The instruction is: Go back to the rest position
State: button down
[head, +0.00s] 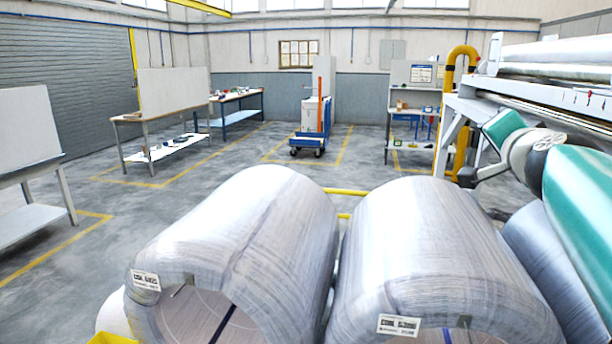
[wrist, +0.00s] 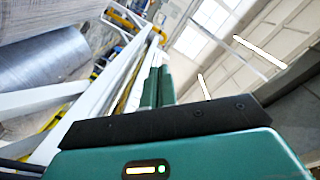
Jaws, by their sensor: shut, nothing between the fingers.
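My gripper (wrist: 157,82) shows in the wrist view as two narrow green fingers close together, beyond my green wrist housing with its black bar. It is shut and nothing shows between the fingers. In the head view my green and white arm is folded at the right edge, beside the machine frame, and its gripper end is not visible there. Two large wrapped coils, a left coil (head: 250,235) and a right coil (head: 425,250), lie side by side in front of me, each with a paper label. The arm is apart from both.
A white machine frame (head: 455,125) with rollers stands close at the right, with a yellow pipe (head: 449,80) behind it. A yellow rail (head: 346,192) shows behind the coils. Workbenches (head: 165,113) and a blue trolley (head: 308,140) stand farther back. The grey floor between is open.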

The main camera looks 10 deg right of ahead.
jog(key=a+f+n+g+y, duration=0.3)
jog(key=a+f+n+y, duration=0.45)
jog(key=a+f, duration=0.95)
jog(key=s+a+f+n+g, duration=0.6)
jog(key=s+a+f, duration=0.6)
jog(key=f, duration=0.3)
jog(key=shift+s+a+n+g, duration=0.2)
jog(key=shift+n+g, duration=0.1)
jog(key=shift+n, duration=0.35)
jog(key=shift+y, duration=0.25)
